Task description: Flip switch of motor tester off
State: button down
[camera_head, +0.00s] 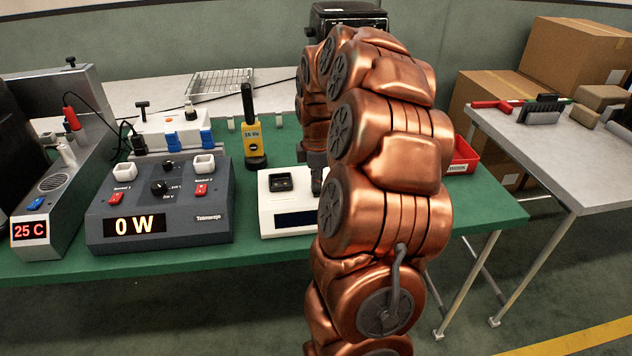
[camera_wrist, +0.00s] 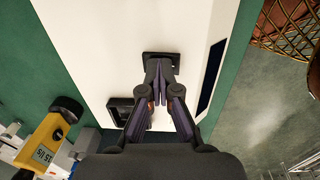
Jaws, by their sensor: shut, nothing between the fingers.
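A white box-shaped device (camera_head: 288,197) stands on the green table, with a dark, blank display (camera_head: 297,219) on its front; it looks like the motor tester, though I read no label. Its white top (camera_wrist: 130,40) fills much of the wrist view. A black-framed fitting, seemingly the switch (camera_wrist: 149,57), lies at my fingertips, which partly hide it, so I cannot tell its position. A second black square fitting (camera_wrist: 121,104) sits beside it. My gripper (camera_wrist: 159,78) is shut and empty, pointing down at the device; whether it touches is unclear. My arm hides the device's right side in the head view.
A yellow handheld meter (camera_head: 253,139) stands behind and left of the white device. Left are a grey power unit (camera_head: 165,232) reading 0 W and a unit (camera_head: 62,225) reading 25 C. A red bin (camera_head: 464,157) and a grey side table (camera_head: 560,165) are right.

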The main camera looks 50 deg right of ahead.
jog(key=shift+s+a, duration=0.25)
jog(key=shift+s, duration=0.05)
notch_tip(320, 180, up, 14)
jog(key=w+d, duration=0.1)
jog(key=shift+w, duration=0.15)
dwell(0.8)
dwell(0.5)
jog(key=s+a+r+m+p, duration=0.1)
jog(key=s+a+m+p, duration=0.15)
jog(key=a, duration=0.75)
jog(key=s+a+m+p, duration=0.1)
jog(key=s+a+p, duration=0.15)
jog(key=a, duration=0.75)
jog(key=s+a+f+m+g+p, duration=0.1)
jog(key=s+a+f+m, duration=0.1)
jog(key=s+a, duration=0.4)
jog(key=s+a+f+m+g+p, duration=0.1)
jog(key=s+a+m, duration=0.4)
jog(key=s, duration=0.8)
notch_tip(320, 180, down, 2)
jog(key=shift+a+p, duration=0.55)
jog(key=shift+a, duration=0.1)
